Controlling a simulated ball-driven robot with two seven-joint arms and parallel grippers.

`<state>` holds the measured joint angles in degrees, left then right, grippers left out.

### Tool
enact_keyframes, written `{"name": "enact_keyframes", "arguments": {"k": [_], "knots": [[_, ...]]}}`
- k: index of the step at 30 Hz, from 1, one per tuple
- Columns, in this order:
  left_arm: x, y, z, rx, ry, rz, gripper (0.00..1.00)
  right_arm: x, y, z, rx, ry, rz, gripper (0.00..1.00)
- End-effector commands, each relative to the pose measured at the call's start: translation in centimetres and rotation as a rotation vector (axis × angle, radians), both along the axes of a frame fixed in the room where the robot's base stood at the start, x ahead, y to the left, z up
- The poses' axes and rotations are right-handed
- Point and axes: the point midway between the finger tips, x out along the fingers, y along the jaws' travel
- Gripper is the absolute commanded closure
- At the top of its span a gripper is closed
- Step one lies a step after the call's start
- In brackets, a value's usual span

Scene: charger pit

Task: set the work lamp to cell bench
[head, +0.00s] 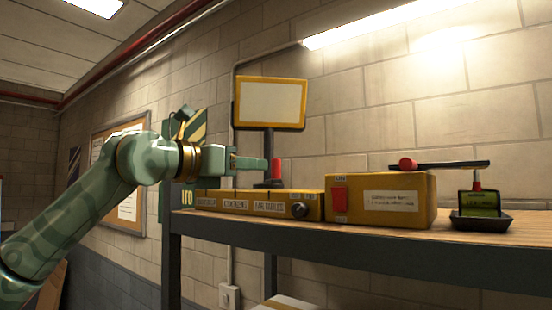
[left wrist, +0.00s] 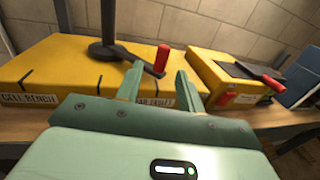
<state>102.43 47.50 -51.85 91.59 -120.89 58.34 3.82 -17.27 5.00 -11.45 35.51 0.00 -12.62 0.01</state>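The work lamp (head: 270,103), a pale panel in a yellow frame, stands on a dark post above a long yellow box (head: 228,205) on the bench. In the left wrist view, a dark arm with an upright red handle (left wrist: 163,57) extends from the post's round base (left wrist: 108,50). A label reading "CELL BENCH" (left wrist: 30,99) is on the box front at left; another label (left wrist: 155,102) is partly hidden by my fingers. My left gripper (left wrist: 160,70) is open and empty, its fingertips on either side of the red handle's line, close to it. It also shows in the head view (head: 250,163). My right gripper is out of view.
Right of the lamp box stands a yellow box (head: 380,200) with a red switch (head: 340,200) and a dark lever with a red knob (head: 406,164). A green device (head: 479,203) sits in a black tray at the right. Bare bench top (head: 530,231) shows beyond it.

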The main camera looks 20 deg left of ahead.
Motion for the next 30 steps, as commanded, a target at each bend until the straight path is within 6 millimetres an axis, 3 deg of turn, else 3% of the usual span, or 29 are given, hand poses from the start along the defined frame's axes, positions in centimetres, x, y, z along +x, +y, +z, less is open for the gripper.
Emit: {"name": "enact_keyframes", "arguments": {"k": [3, 9, 22, 26, 27, 30], "knots": [[2.5, -1.6, 0.4, -0.001, 0.002, -0.002, 0.62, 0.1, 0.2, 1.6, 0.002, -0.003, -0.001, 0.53], [5.4, -3.3, 0.3, -0.002, 0.001, -0.002, 0.62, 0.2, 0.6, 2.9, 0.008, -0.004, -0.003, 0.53], [6.5, -3.9, 0.0, -0.001, -0.001, -0.001, 0.62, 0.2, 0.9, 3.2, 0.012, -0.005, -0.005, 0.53], [6.5, -3.9, 0.0, -0.001, -0.001, -0.001, 0.95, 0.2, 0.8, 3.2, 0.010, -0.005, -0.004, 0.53], [6.5, -3.9, 0.0, -0.001, -0.002, -0.001, 1.00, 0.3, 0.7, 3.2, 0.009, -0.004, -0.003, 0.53], [6.5, -3.9, 0.0, -0.001, 0.000, -0.001, 1.00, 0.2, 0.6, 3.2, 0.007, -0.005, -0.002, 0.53]]}}
